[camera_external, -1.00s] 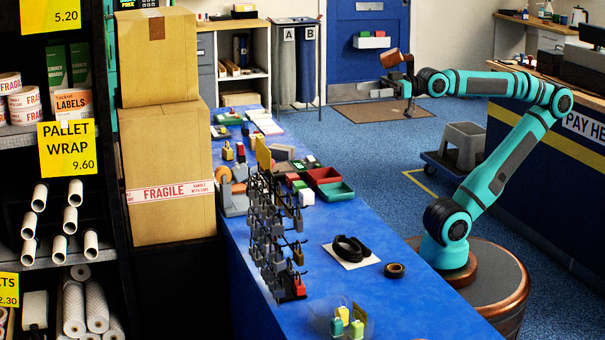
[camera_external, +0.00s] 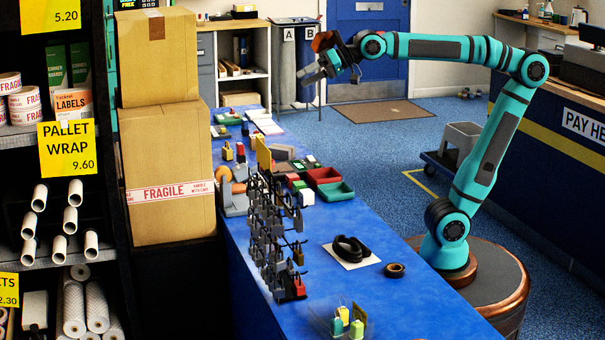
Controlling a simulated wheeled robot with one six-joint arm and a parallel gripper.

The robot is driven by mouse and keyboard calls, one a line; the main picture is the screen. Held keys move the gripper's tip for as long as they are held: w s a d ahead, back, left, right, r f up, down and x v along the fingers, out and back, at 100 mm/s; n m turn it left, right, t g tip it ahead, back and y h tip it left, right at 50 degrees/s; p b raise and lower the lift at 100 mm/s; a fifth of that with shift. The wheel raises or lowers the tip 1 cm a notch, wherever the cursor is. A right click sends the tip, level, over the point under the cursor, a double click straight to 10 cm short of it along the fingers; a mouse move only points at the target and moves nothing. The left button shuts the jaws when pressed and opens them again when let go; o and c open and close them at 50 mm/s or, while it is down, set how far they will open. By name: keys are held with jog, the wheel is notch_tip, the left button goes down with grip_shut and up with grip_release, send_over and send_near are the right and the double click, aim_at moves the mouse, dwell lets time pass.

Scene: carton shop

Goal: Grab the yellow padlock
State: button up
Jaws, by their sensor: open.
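Another small yellow piece (camera_external: 240,152) stands farther back on the blue counter (camera_external: 365,297), beside a red one. Both are too small to identify surely. My gripper (camera_external: 308,75) is open and empty, high above and beyond the far right part of the counter. It points left and down, well apart from the rack and from both yellow pieces.
A red padlock (camera_external: 299,287) hangs low on the rack. Red and green trays (camera_external: 335,191) lie behind it. A black coil on a white sheet (camera_external: 343,262) and a brown tape roll (camera_external: 395,270) lie right. Small green and yellow items stand at the front. Tall cartons (camera_external: 165,150) border the left.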

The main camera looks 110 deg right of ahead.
jog(key=w+d+f+m+g, duration=0.2)
jog(key=w+d+m+g, duration=0.2)
jog(key=w+d+m, duration=0.55)
jog(key=m+g+y, duration=0.3)
jog(key=m+g, duration=0.5)
jog(key=m, duration=0.7)
send_over(227, 148)
notch_tip(227, 148, down, 21)
jog(key=f, duration=1.1)
jog(key=shift+w+a, duration=0.25)
jog(key=shift+w, duration=0.1)
jog(key=shift+s+f, duration=0.15)
jog(key=shift+f, duration=1.25)
jog(key=shift+s+f, duration=0.1)
jog(key=shift+f, duration=1.25)
jog(key=shift+c, duration=0.2)
